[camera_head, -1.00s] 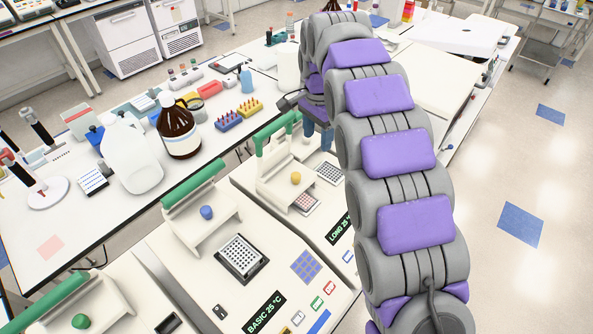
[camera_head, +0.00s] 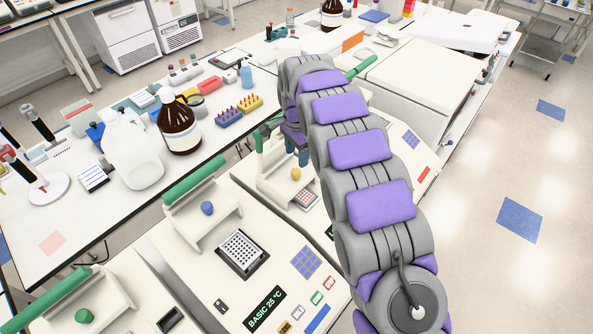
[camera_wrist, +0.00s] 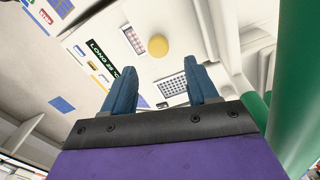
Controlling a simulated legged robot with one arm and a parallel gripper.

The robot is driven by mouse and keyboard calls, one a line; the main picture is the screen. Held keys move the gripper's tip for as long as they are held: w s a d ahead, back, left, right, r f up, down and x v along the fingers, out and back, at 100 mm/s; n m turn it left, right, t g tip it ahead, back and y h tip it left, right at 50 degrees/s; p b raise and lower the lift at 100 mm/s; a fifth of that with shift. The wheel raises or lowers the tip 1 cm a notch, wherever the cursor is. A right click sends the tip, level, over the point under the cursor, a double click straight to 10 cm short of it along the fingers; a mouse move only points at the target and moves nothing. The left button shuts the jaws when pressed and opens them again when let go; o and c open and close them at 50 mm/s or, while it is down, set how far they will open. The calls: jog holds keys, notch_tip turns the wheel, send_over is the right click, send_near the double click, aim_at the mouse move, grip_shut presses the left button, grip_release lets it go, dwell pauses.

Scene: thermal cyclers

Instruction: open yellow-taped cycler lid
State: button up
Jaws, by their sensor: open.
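The cycler with a yellow round knob (camera_head: 296,174) stands mid-picture in the head view, partly hidden by my arm. Its raised white lid frame has a green handle (camera_head: 259,142), and a small well block (camera_head: 306,199) shows in front. I cannot make out tape on it. In the wrist view the yellow knob (camera_wrist: 159,46) and the LONG display (camera_wrist: 103,58) show beyond my fingers. My gripper (camera_wrist: 163,72) is open and empty, its two blue fingers apart. In the head view my gripper (camera_head: 298,150) is just right of the green handle, mostly hidden by the arm.
The BASIC cycler with a blue knob (camera_head: 207,208) and green handle (camera_head: 195,180) stands left of it. Another with a green knob (camera_head: 84,315) is at lower left. Behind, the bench holds a brown bottle (camera_head: 180,128) and tube racks (camera_head: 229,118). A green bar (camera_wrist: 295,80) passes close right.

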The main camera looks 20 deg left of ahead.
aim_at(297, 170)
notch_tip(297, 170, down, 8)
jog(key=shift+s+f, duration=0.1)
jog(key=shift+f, duration=0.05)
jog(key=shift+c, duration=0.3)
grip_shut()
dwell(0.4)
